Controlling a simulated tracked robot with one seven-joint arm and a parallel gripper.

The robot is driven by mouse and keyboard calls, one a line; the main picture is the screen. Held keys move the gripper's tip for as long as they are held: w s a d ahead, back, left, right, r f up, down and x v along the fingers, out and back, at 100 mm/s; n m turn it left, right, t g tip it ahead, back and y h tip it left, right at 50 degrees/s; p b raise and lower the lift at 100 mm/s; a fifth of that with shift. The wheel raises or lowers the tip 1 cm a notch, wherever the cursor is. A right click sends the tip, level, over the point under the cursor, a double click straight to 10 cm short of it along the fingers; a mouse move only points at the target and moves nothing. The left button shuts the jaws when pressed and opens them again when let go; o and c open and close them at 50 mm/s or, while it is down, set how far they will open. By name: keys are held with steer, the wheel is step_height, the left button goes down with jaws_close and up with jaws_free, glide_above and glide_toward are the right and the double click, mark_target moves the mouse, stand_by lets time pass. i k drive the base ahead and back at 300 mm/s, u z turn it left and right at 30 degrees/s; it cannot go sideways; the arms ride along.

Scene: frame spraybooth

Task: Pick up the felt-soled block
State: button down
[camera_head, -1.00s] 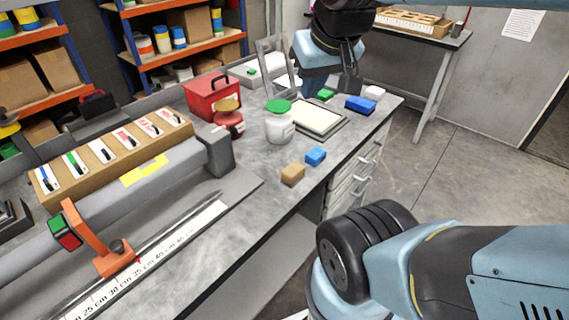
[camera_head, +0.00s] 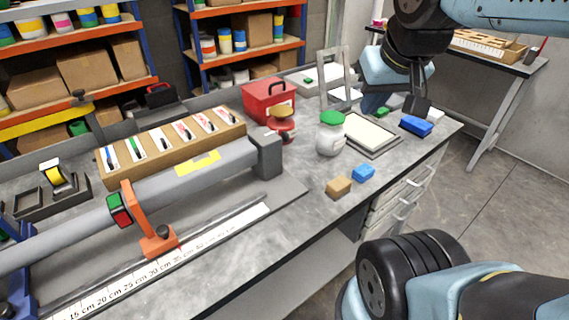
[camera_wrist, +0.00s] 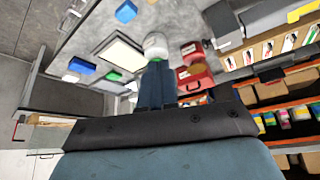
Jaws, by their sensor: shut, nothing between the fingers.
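A dark blue block (camera_head: 416,125), which looks like an eraser, lies on the bench near its right edge. It also shows in the wrist view (camera_wrist: 82,66). I take it for the felt-soled block, but its underside is hidden. My gripper (camera_head: 373,110) is shut and empty, its dark fingers pointing down above the back of the bench, left of the blue block and apart from it. In the wrist view the closed fingers (camera_wrist: 156,66) reach up the middle, and the blue block is to their left.
A white-topped tray (camera_head: 370,134), a green-lidded jar (camera_head: 331,138) and a small green block (camera_head: 382,110) are near my gripper. A white block (camera_head: 437,115) lies behind the blue one. A tan block (camera_head: 339,187) and light blue block (camera_head: 363,173) lie nearer the front edge. A red box (camera_head: 268,99) stands behind.

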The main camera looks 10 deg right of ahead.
mark_target(339, 187)
steer(key=z, duration=0.05)
steer(key=k, duration=1)
steer(key=z, duration=0.9)
steer(key=i, duration=0.65)
steer(key=u, duration=0.2)
